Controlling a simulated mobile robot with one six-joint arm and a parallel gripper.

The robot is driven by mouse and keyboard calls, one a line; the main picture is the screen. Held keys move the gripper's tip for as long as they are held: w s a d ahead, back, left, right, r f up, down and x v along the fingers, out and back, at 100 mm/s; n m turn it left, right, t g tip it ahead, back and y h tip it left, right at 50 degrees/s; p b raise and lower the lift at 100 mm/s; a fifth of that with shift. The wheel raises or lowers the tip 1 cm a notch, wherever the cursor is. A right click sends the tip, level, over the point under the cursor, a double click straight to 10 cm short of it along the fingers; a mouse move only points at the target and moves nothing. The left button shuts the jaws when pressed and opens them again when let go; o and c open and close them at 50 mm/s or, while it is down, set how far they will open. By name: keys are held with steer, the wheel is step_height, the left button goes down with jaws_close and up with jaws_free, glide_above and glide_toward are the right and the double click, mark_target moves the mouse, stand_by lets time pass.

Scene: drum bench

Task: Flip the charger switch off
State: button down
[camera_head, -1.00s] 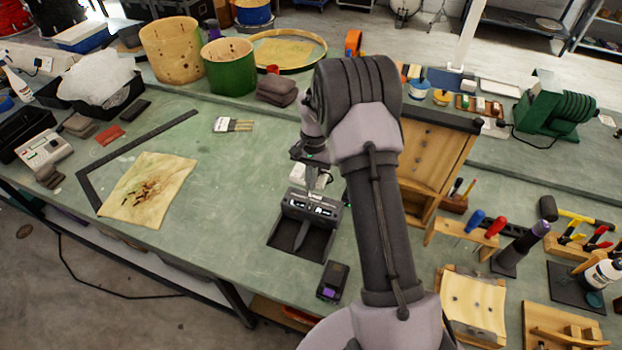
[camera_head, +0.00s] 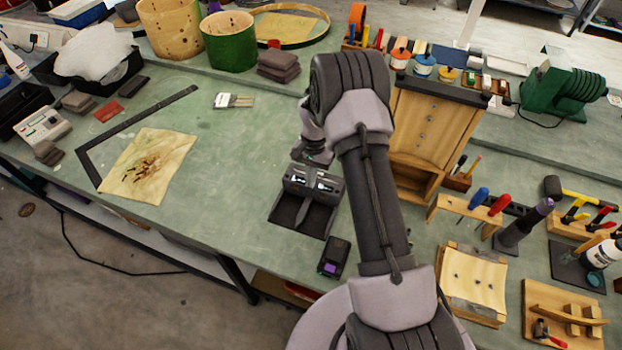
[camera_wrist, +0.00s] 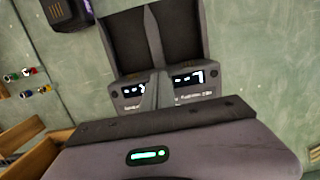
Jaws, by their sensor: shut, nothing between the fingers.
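The charger (camera_head: 325,187) is a dark two-bay unit on the green bench, left of my arm. Two small lit displays show on its upper face. In the wrist view the charger (camera_wrist: 191,83) has two dark bays, a grey ridge between them and lit panels below. My gripper (camera_head: 314,158) is at the charger's back edge, shut and empty. Its grey body with a green light fills the bottom of the wrist view and covers the charger's near edge. I cannot make out the switch, nor whether the fingertips touch the charger.
A dark battery-like block with a purple patch (camera_head: 335,257) lies in front of the charger. A wooden drawer cabinet (camera_head: 433,125) stands right of it, partly behind my arm. A stained cloth (camera_head: 150,168) and a black square (camera_head: 130,132) lie left. The bench between is clear.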

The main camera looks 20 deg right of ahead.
steer(key=shift+s+f, duration=0.1)
steer(key=shift+s, duration=0.1)
steer(key=shift+w, duration=0.1)
steer(key=shift+w+d, duration=0.6)
steer(key=shift+w, duration=0.05)
steer(key=shift+s+a+r, duration=0.1)
steer(key=shift+r, duration=0.1)
step_height(320, 180, up, 14)
steer(key=w+d+p, duration=0.1)
steer(key=p, duration=0.2)
steer(key=shift+w+d, duration=0.2)
